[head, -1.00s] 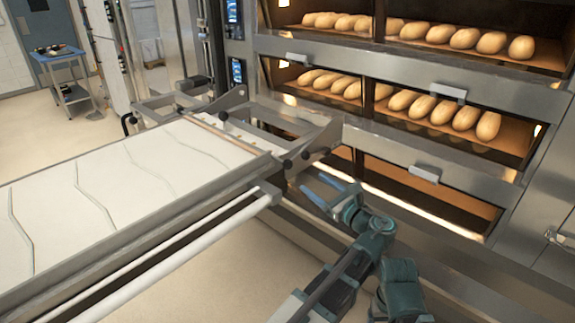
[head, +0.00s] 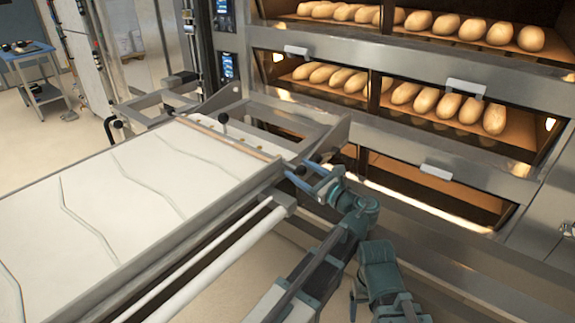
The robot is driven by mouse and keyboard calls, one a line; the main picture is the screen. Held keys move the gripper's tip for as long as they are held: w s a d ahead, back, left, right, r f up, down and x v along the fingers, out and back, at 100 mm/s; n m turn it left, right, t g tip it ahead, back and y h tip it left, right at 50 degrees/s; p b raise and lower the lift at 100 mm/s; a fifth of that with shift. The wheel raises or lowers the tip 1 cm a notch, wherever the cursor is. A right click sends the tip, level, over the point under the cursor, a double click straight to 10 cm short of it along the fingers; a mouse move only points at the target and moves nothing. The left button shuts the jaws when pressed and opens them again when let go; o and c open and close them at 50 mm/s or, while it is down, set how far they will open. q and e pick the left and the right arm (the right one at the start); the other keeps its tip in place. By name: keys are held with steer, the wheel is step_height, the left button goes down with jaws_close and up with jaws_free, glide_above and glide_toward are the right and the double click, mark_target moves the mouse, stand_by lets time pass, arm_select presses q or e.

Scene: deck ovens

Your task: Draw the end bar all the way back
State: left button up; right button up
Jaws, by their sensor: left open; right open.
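The loader's white belt (head: 130,200) runs from the lower left toward the oven. A thin brown bar (head: 222,137) lies across its oven end, which I take to be the end bar. A black knob (head: 223,117) stands near it. My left gripper (head: 305,179) is open at the near side corner of the loader, close to the black knobs at the bar's near end. Its fingers overlap the knobs in the picture; I cannot tell whether they touch.
The deck oven's steel front (head: 420,150) fills the right, with several loaves on its upper decks. Pale rails (head: 215,262) run along the loader's near side. The loader's side plate (head: 325,137) rises beside my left gripper. A blue cart (head: 38,85) stands far left on open floor.

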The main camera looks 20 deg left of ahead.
arm_select(q)
steer(key=shift+w+a, duration=0.15)
steer(key=shift+c, duration=0.3)
jaws_close()
stand_by(1.1)
